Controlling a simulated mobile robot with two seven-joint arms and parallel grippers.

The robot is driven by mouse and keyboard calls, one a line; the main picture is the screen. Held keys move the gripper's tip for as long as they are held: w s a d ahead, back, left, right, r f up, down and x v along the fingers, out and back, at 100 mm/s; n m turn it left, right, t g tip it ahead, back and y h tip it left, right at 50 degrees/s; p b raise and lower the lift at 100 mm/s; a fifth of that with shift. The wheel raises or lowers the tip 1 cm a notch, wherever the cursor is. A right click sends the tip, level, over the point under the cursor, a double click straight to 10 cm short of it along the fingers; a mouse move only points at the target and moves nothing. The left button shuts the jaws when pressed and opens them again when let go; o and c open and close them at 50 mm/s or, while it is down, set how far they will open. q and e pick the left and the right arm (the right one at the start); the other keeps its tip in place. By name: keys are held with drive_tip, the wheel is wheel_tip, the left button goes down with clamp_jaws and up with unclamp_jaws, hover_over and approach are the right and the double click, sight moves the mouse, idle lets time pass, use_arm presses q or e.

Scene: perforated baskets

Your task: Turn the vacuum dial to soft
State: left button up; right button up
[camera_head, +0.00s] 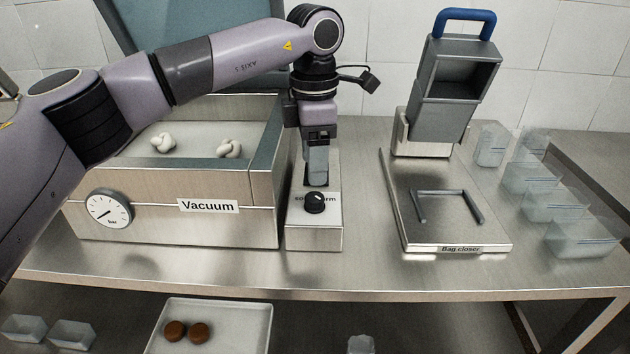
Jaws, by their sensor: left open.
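The vacuum machine (160,225) stands on the steel table with a label reading "Vacuum" and a round gauge (109,208) on its front. At its right is a narrow steel block with the black vacuum dial (314,202) on it. Text beside the dial is partly covered; only parts of the words show. My left arm reaches in from the left over the machine. My left gripper (317,178) points down just behind the dial and is open. The dial hides its tips in part, and I cannot tell if it touches. My right gripper is not in view.
Two white knotted pieces (229,149) lie in the open vacuum chamber. The bag closer (455,215) stands to the right. Several clear perforated baskets (580,238) are at the table's right end. A tray (222,318) with two brown pieces is below.

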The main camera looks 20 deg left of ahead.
sight(314, 196)
use_arm(q)
drive_tip(key=shift+s+f, duration=0.2)
drive_tip(key=shift+f, duration=3.25)
drive_tip(key=c, duration=1)
